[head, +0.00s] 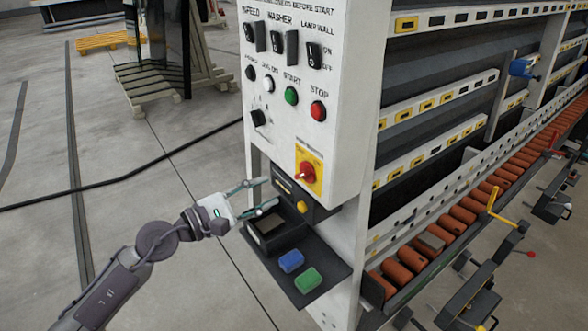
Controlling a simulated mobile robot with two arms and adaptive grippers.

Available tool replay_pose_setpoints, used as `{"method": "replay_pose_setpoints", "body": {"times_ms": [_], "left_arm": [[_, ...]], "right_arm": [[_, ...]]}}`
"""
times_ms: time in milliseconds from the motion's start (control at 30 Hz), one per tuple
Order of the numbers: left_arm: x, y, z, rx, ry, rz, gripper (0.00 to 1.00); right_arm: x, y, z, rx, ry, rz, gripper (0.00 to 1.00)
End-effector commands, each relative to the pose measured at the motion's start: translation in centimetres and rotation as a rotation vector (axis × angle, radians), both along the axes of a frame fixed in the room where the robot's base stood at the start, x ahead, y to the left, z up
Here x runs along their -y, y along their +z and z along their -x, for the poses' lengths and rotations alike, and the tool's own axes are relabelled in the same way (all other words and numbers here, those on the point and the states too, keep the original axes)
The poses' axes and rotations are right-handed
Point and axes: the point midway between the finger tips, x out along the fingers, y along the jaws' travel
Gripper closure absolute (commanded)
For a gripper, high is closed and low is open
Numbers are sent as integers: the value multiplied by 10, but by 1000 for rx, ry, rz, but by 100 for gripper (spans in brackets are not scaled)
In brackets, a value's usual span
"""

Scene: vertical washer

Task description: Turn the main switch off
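The main switch (305,173) is a red rotary knob on a yellow plate at the lower right of the white control panel (268,94). Its handle looks slanted; the small lettering around it is too small to read. My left gripper (272,193) comes in from the left, just below and left of the switch, apart from it. Its two fingers are spread, with nothing seen between them. They are in front of the panel's lower edge and the dark box beneath. My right gripper is not in view.
Above the switch are green (291,95) and red (318,110) buttons and black switches. Below, a dark shelf (335,270) holds a blue sponge (291,261) and a green sponge (308,281). The washer's rollers (430,240) extend right. Open floor lies left, crossed by a cable.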

Motion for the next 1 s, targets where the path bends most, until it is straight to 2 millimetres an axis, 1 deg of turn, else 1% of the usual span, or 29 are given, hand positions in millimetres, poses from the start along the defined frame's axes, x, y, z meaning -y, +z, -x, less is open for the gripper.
{"method": "replay_pose_setpoints", "body": {"times_ms": [33, 133, 300, 367, 567, 700, 833, 967, 1000], "left_arm": [[11, 6, -8, -1, -1, 5, 62], [28, 5, -20, -2, -1, 5, 62], [51, 3, -37, -3, 0, 4, 62], [57, 2, -42, -2, 1, 4, 62], [67, 1, -49, -2, 1, 2, 62], [68, 0, -49, -1, 1, 2, 62], [67, 0, -49, -2, 1, 2, 62], [67, 0, -49, -2, 1, 2, 84], [67, 0, -49, -2, 1, 2, 91]], "right_arm": [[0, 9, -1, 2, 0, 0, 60], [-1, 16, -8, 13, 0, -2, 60], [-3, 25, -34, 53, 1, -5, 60], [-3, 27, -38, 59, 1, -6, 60], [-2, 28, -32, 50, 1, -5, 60], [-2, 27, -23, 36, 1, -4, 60], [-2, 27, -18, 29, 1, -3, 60], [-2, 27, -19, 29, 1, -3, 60], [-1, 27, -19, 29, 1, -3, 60]]}}
